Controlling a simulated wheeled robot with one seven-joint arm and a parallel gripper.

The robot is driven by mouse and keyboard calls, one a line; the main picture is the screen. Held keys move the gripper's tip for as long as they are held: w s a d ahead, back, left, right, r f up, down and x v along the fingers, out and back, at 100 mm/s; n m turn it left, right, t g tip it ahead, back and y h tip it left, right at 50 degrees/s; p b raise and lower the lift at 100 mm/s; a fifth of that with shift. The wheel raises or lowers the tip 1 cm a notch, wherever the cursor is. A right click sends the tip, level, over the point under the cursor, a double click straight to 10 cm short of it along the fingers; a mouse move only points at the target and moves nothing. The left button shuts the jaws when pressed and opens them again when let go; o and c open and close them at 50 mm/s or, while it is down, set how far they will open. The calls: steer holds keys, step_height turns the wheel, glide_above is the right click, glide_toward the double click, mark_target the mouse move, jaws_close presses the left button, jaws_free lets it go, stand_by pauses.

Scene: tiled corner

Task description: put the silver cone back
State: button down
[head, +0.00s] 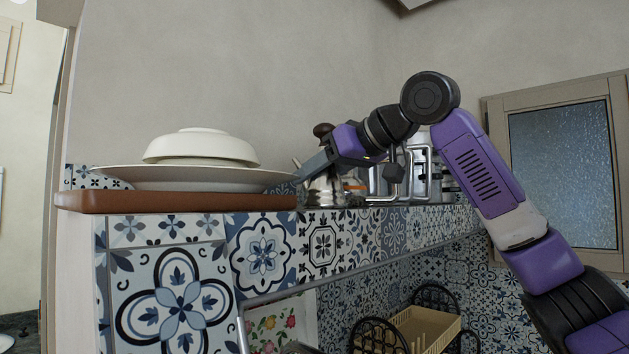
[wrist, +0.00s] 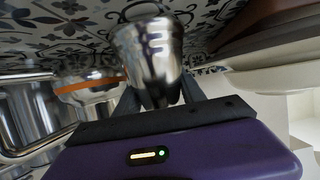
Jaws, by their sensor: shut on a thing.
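The silver cone (wrist: 150,55) is a shiny, rounded metal piece between my fingers in the wrist view. My gripper (wrist: 155,95) is shut on it. In the head view my gripper (head: 303,173) reaches left and down over the tiled ledge, just right of the plates. A silver body (head: 325,190) shows below my fingers there; I cannot tell whether it is the cone or a pot behind it. Whether the cone touches the ledge is not clear.
A white bowl (head: 201,147) sits on a wide plate (head: 180,178) on a brown board (head: 175,201), close to my fingertips. An orange-banded silver jar (wrist: 88,82) and metal canisters (head: 421,175) stand on the tiled ledge (head: 340,230). A dish rack (head: 424,325) is lower right.

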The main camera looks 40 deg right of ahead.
steer(key=shift+f, duration=0.1)
steer(key=c, duration=1)
jaws_free()
steer(key=shift+o, duration=0.2)
steer(key=b+v, duration=0.3)
steer(key=v, duration=0.9)
steer(key=shift+b, duration=0.35)
